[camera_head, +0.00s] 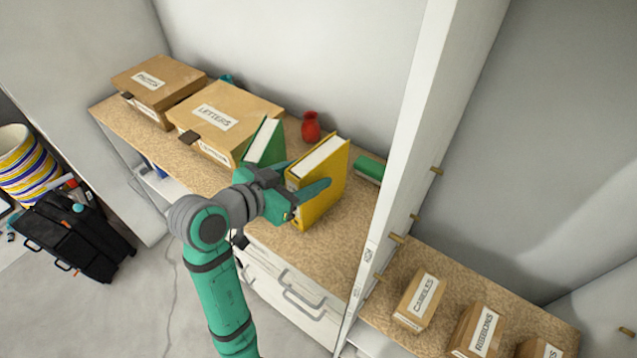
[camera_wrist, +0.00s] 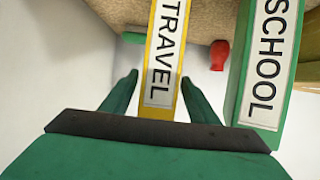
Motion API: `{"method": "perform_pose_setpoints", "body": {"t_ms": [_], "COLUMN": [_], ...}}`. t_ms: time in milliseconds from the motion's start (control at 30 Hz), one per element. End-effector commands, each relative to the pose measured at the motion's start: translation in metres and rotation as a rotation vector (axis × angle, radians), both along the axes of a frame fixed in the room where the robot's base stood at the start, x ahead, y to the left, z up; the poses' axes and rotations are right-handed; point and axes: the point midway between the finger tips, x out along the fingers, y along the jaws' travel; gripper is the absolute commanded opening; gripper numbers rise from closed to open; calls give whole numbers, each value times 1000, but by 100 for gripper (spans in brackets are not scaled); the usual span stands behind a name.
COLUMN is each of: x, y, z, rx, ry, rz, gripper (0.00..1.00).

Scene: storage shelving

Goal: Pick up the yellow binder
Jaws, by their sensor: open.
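The yellow binder (camera_head: 326,186) stands upright on the cork-brown shelf top, its white pages showing at the top. In the wrist view its spine (camera_wrist: 164,60) has a white label reading TRAVEL. My gripper (camera_head: 308,183) is open at the binder, with one green finger in front of its broad side in the head view. In the wrist view my gripper (camera_wrist: 160,85) has one finger on each side of the spine, with gaps between fingers and binder. The far finger is mostly hidden in the head view.
A green binder (camera_head: 264,143) labelled SCHOOL (camera_wrist: 268,60) stands close beside my gripper. A red vase (camera_head: 310,127) is behind. A green item (camera_head: 370,168) lies right of the yellow binder, near a white upright panel (camera_head: 395,150). A LETTERS box (camera_head: 240,105) stands to the left.

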Motion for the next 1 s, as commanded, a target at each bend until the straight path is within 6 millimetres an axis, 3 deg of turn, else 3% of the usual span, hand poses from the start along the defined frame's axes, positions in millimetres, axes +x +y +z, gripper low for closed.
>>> {"method": "perform_pose_setpoints", "body": {"t_ms": [233,500,567,733,1000], "x": [23,26,26,26,26], "y": [-25,-27,-27,-27,-27], "z": [-10,-12,-12,-12,-11], "rx": [0,0,0,0,0], "ry": [2,1,1,0,-1], "rz": [-3,-1,-1,-1,0], "gripper": [55,55,43,2,0]}}
